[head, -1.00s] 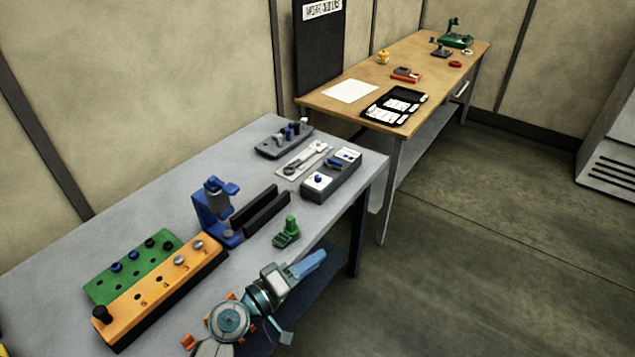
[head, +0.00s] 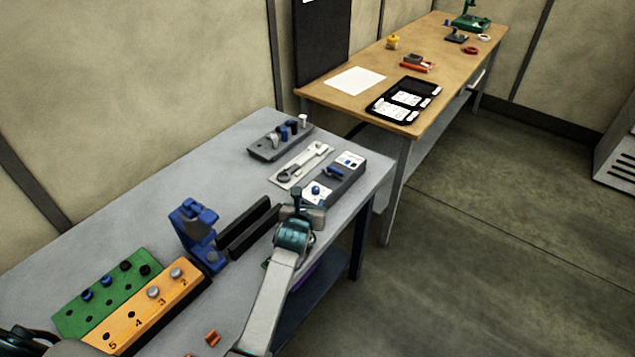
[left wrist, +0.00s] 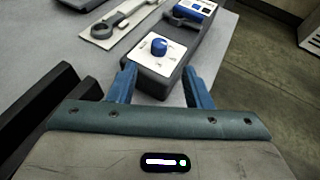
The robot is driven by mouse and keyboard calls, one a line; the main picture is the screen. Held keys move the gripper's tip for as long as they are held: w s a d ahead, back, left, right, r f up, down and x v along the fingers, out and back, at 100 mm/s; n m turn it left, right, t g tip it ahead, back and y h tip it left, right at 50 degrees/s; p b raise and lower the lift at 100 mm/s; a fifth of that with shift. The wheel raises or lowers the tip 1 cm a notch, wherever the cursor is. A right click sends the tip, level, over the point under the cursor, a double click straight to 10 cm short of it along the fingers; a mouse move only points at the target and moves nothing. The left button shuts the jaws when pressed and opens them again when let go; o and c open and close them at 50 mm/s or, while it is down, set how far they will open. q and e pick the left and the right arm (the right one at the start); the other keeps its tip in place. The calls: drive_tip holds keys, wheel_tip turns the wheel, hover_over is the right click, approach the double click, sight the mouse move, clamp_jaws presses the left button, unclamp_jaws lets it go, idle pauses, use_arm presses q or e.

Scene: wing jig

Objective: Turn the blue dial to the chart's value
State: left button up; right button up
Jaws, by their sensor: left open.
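The blue dial (head: 316,190) is a small round knob on a white square plate at the near end of a grey box (head: 345,188) on the grey table. In the left wrist view the dial (left wrist: 159,46) stands just beyond my fingertips, centred between them. My left gripper (head: 300,196) is over the table's right side, close to the box's near end. Its two blue fingers (left wrist: 160,82) are apart with nothing held, and do not touch the dial. No readable chart value shows. My right gripper is out of view.
Black rails (head: 245,230) and a blue fixture (head: 193,225) stand left of my arm.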

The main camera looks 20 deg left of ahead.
sight(315, 190)
use_arm(q)
drive_tip(key=b+x, duration=0.4)
drive_tip(key=x, duration=0.4)
drive_tip(key=shift+w+a+f+b, duration=0.1)
drive_tip(key=shift+w+f+b, duration=0.1)
drive_tip(key=shift+w+b, duration=0.1)
drive_tip(key=shift+w+r, duration=0.1)
drive_tip(key=shift+r, duration=0.15)
drive_tip(key=shift+c, duration=0.3)
drive_tip(key=shift+w+f, duration=0.1)
drive_tip(key=c, duration=0.3)
clamp_jaws()
